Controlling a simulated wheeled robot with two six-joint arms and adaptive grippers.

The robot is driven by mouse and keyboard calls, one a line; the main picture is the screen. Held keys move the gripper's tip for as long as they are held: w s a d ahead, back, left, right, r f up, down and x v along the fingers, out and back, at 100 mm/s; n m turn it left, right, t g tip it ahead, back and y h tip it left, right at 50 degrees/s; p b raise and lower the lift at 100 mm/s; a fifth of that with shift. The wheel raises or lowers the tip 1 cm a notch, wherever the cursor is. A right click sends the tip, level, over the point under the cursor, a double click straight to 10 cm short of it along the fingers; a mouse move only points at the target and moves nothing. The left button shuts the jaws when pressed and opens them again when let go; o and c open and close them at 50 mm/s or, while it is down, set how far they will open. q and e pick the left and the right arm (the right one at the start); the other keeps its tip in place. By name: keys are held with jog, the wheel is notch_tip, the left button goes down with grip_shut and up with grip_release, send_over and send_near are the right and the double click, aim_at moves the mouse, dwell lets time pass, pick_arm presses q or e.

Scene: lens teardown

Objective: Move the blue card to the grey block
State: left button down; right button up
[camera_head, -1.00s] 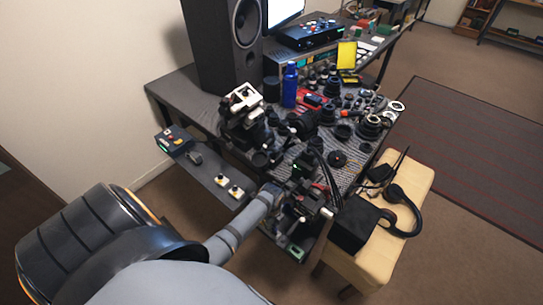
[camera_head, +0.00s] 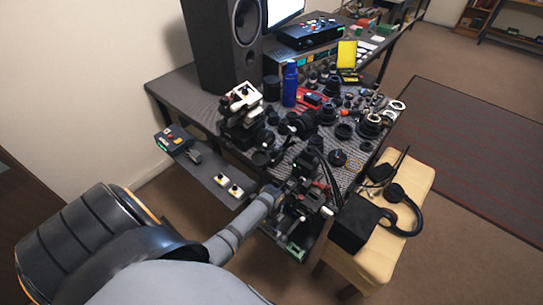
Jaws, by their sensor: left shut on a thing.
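My left arm comes in from the lower left, and its left gripper (camera_head: 303,187) is at the near edge of the cluttered table. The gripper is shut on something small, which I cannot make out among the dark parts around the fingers. I cannot pick out a blue card or a grey block with certainty; they may be hidden or too small to tell. My right gripper is not in view.
The table's mat is crowded with lens parts and a dark disc (camera_head: 337,157). A blue bottle (camera_head: 290,84), a white-topped device (camera_head: 241,98) and a tall speaker (camera_head: 222,45) stand behind. A cream bench (camera_head: 371,262) with headphones (camera_head: 405,208) is at the right.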

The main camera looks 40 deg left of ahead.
pick_arm(q)
jog(key=shift+f, duration=0.6)
dwell(0.6)
jog(key=c, duration=1.2)
grip_release()
notch_tip(320, 180, up, 12)
